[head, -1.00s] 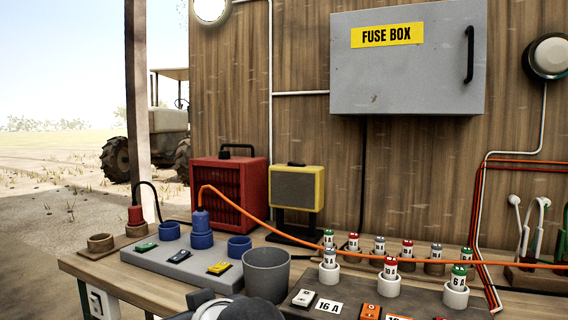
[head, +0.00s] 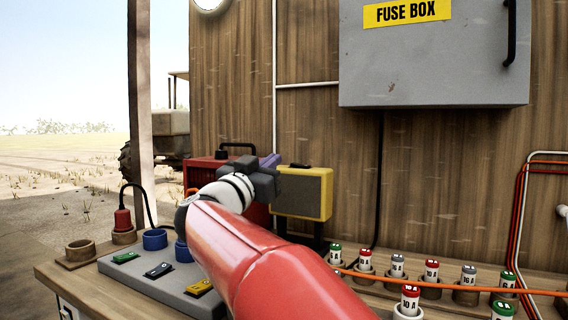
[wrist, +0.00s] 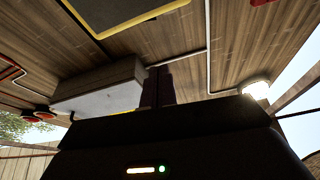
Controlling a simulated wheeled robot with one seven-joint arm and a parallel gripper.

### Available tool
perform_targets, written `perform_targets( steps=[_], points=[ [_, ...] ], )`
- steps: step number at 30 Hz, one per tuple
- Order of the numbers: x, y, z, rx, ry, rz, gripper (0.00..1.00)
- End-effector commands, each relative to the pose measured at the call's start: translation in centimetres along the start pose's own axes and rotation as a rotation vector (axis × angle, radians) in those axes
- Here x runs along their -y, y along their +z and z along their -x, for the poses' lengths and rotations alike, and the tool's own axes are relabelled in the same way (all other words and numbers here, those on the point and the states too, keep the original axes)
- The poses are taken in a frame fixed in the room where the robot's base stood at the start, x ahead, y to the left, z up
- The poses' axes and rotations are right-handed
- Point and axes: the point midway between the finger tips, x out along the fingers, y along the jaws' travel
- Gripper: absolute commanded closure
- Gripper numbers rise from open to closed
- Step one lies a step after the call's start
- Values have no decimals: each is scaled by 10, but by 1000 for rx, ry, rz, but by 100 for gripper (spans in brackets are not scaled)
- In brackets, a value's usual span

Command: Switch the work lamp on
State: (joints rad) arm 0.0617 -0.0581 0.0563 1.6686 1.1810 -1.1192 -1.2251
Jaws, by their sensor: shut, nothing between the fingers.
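The work lamp (head: 322,194) is a yellow-framed box with a dull grey face, on a dark stand on the bench against the wall. Its face looks unlit. A small dark switch (head: 300,165) sits on its top. My gripper (head: 268,161) is raised just left of the lamp's upper left corner, in front of the red heater. Its purplish fingers are together and empty; they also show in the wrist view (wrist: 159,80). The yellow edge of the lamp shows at the top of the wrist view (wrist: 125,22). I cannot tell whether the gripper touches the lamp.
The red heater (head: 200,170) stands behind my arm. A grey fuse box (head: 430,65) hangs above right. Labelled fuses (head: 432,268) and an orange cable (head: 450,283) lie to the right. A socket board (head: 165,285) sits front left. There is open air above the lamp.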

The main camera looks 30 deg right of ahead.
Motion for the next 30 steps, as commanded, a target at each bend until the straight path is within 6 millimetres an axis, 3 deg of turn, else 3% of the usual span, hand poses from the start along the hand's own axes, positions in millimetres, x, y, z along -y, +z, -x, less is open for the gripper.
perform_targets(
  steps=[13, 17, 27, 30],
  points=[
    [-1, -1, -9, -1, 5, 1, 100],
    [-1, -1, -29, -1, 5, 2, 100],
    [-1, -2, -101, -2, 5, 3, 100],
    [0, 18, -95, 2, 0, 3, 100]
  ],
)
